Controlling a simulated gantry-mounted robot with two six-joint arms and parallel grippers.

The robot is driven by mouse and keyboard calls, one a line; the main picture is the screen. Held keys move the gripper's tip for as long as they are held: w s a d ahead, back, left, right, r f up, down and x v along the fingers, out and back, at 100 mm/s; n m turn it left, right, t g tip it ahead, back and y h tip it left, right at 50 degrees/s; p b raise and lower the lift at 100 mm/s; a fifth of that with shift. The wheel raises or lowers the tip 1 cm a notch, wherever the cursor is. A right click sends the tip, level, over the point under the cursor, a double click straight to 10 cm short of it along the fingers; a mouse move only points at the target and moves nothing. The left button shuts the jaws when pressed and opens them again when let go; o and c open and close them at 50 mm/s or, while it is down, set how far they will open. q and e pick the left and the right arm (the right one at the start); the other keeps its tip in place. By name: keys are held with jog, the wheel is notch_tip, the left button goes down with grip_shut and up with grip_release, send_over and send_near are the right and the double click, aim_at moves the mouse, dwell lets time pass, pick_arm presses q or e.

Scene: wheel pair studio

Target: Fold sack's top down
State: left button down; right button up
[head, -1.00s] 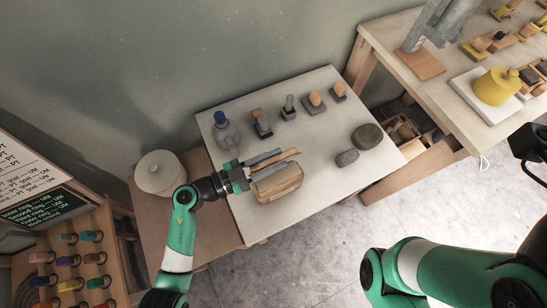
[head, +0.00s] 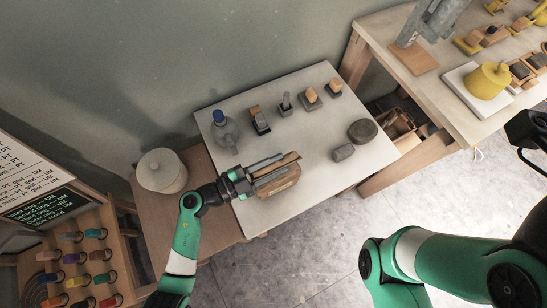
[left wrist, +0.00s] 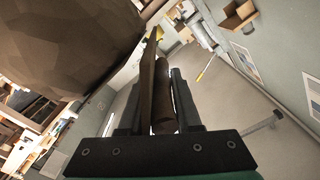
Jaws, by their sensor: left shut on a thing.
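The sack (head: 281,184) is a small tan, rounded bag near the front edge of the pale table. Its top edge shows as a thin strip along the fingers. My left gripper (head: 271,168) comes in from the left and lies across the sack's top, shut on it. In the left wrist view, a thin brown piece of the sack's top (left wrist: 162,95) is between the two dark fingers. A large brown faceted shape (left wrist: 60,45) fills that view's upper left; it looks like the sack's body.
A spray bottle with a blue cap (head: 222,132) stands behind the sack. Several small brushes and blocks (head: 285,103) line the table's back. Two dark stones (head: 362,131) lie to the right. A lidded pot (head: 161,171) is at left. The table between is clear.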

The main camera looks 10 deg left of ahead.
pick_arm(q)
jog(key=shift+s+d+f+m, duration=0.25)
jog(key=shift+s+f+m, duration=0.05)
jog(key=shift+m, duration=0.7)
jog(key=c, duration=0.7)
grip_release()
jog(key=shift+a, duration=0.1)
jog(key=v, duration=1.1)
jog(key=shift+s+a, duration=0.2)
